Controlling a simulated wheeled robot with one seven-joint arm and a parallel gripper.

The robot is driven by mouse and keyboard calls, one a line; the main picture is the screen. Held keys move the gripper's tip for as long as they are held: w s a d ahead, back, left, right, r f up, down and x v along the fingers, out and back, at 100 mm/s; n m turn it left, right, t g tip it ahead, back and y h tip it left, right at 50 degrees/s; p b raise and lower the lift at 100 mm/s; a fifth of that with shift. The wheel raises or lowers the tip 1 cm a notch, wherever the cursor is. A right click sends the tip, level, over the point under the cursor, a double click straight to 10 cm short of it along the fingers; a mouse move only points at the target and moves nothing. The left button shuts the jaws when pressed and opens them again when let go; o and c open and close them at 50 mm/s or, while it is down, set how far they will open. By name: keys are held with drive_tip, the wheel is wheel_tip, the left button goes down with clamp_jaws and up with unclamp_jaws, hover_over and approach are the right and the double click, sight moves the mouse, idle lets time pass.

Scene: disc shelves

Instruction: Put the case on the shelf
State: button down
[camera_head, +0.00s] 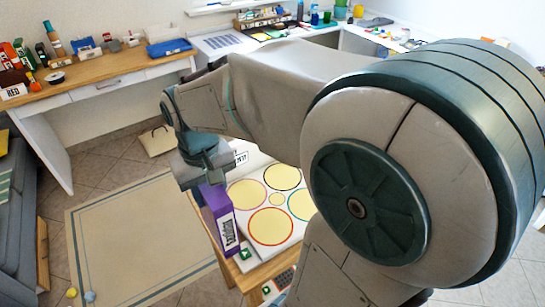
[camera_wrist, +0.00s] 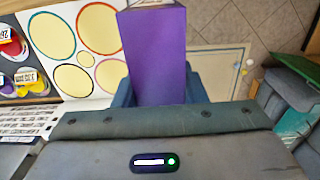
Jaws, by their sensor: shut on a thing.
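A purple case (camera_head: 217,212) with a white label on its narrow side hangs upright below my gripper (camera_head: 205,172). It stands beside the left edge of the white board with coloured rings; whether it touches the board or table is unclear. In the wrist view the purple case (camera_wrist: 153,55) fills the space between the blue fingers of my gripper (camera_wrist: 158,92), which is shut on it. My arm hides much of the right side of the head view. I cannot tell which surface is the task's shelf.
The ring board (camera_head: 268,200) lies on a wooden table (camera_head: 262,268). A wooden-topped desk (camera_head: 105,72) at the back left carries bottles, boxes and a RED sign. A white counter (camera_head: 226,44) runs behind. A beige rug (camera_head: 140,235) lies on clear floor, with two small balls.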

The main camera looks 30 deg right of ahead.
drive_tip(key=w+d+f+p, duration=0.2)
drive_tip(key=w+f, duration=0.9)
drive_tip(key=shift+w+p, duration=0.15)
drive_tip(key=shift+p, duration=0.2)
drive_tip(key=shift+f, duration=0.1)
drive_tip(key=c, duration=0.9)
unclamp_jaws()
